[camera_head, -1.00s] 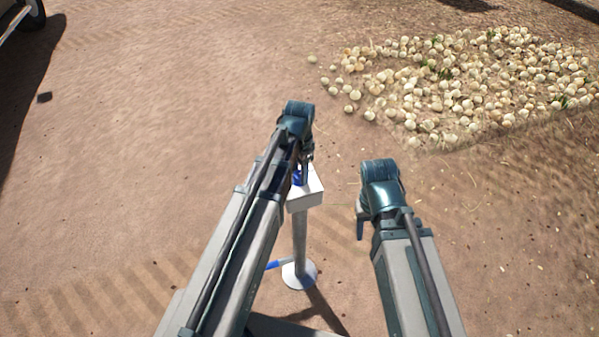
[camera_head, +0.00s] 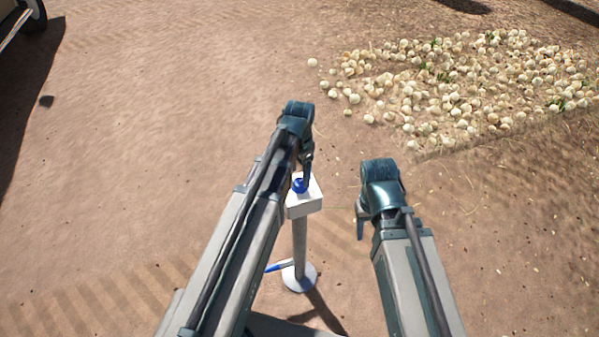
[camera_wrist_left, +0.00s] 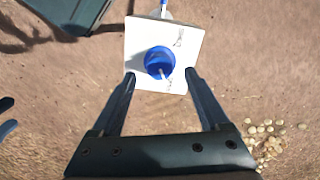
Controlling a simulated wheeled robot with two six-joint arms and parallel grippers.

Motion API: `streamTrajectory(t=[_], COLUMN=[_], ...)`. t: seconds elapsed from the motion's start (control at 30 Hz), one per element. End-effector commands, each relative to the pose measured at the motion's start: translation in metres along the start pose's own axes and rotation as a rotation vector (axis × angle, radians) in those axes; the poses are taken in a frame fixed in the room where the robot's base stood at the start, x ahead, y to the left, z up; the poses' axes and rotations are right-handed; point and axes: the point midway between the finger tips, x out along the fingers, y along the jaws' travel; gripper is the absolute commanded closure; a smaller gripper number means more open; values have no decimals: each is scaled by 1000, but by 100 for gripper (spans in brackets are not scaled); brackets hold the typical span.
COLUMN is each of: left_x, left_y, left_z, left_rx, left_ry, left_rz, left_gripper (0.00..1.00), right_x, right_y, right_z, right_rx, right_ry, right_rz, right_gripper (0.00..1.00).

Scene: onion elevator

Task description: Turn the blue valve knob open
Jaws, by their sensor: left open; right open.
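The blue valve knob (camera_head: 299,185) sits on top of a white box (camera_head: 305,205) on a grey post with a round white foot. In the left wrist view the blue knob (camera_wrist_left: 159,62) is round, with a pale pointer, on the white box face (camera_wrist_left: 183,45). My left gripper (camera_head: 307,172) is at the box, just beside the knob. In the left wrist view my left gripper (camera_wrist_left: 161,76) is open, its fingers on either side of the knob with gaps to it. My right gripper (camera_head: 361,222) is open, empty, and to the right of the post.
A blue pipe (camera_head: 279,266) runs at the post's foot (camera_head: 299,279). A pile of onions (camera_head: 460,90) lies on the ground at the far right. A vehicle wheel (camera_head: 33,14) shows at the top left. The brown ground around the post is mostly clear.

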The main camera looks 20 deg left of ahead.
Motion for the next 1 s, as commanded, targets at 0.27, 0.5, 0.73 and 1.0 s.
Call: streamTrajectory(t=[0.27, 0.5, 0.73, 1.0], left_x=[-51, -86, -101, -100], left_y=[0, 0, 0, 0], left_z=[0, 0, 0, 0], left_rx=[0, 1, 1, 1], left_ry=[0, 0, 0, 0], left_rz=[0, 0, 0, 0], left_gripper=[22, 22, 22, 22], right_x=[-51, -86, -101, -100], right_y=[5, 8, 10, 10], right_z=[3, 5, 6, 6], right_rx=[0, 0, 0, 0], right_ry=[0, 0, 0, 0], right_rz=[0, 0, 0, 0], right_gripper=[50, 50, 50, 50])
